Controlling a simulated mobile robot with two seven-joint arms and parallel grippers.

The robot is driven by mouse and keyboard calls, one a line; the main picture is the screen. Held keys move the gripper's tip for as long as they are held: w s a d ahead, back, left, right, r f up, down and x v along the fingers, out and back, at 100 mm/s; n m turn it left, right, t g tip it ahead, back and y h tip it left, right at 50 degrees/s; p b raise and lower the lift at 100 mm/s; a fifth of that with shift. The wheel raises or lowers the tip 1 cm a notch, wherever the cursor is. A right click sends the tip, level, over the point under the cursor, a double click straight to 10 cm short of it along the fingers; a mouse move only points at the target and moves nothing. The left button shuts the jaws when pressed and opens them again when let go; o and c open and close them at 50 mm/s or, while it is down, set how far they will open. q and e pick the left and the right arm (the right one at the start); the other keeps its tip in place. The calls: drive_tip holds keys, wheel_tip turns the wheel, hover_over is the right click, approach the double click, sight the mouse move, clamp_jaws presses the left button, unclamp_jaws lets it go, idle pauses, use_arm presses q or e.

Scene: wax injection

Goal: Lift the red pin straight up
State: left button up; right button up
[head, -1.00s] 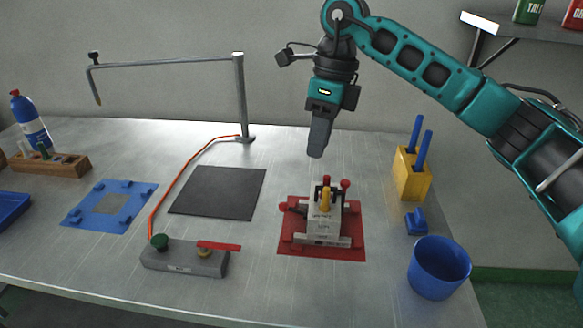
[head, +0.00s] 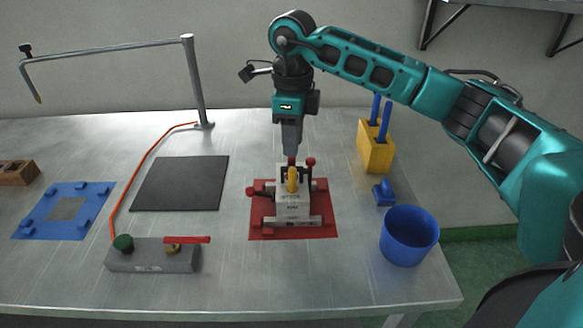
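The grey metal mold (head: 293,202) stands on a red mat (head: 326,229). Red-headed pins show on it: an upright one (head: 291,161) at the back middle, one at its right (head: 310,162) and one sticking out at its left side (head: 251,191). A yellow piece (head: 292,179) stands at the front middle. My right gripper (head: 291,151) points straight down, its tips at or just above the back middle red pin. Its fingers overlap in this view, so their gap and any contact are hidden. My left gripper is out of view.
A blue cup (head: 409,236), a small blue piece (head: 384,194) and a yellow block with blue sticks (head: 375,153) stand to the right. A dark mat (head: 180,184), a grey control box (head: 153,258), a blue mat (head: 35,222) and a metal post (head: 196,85) lie left.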

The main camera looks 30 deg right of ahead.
drive_tip(key=shift+f, duration=1.25)
clamp_jaws()
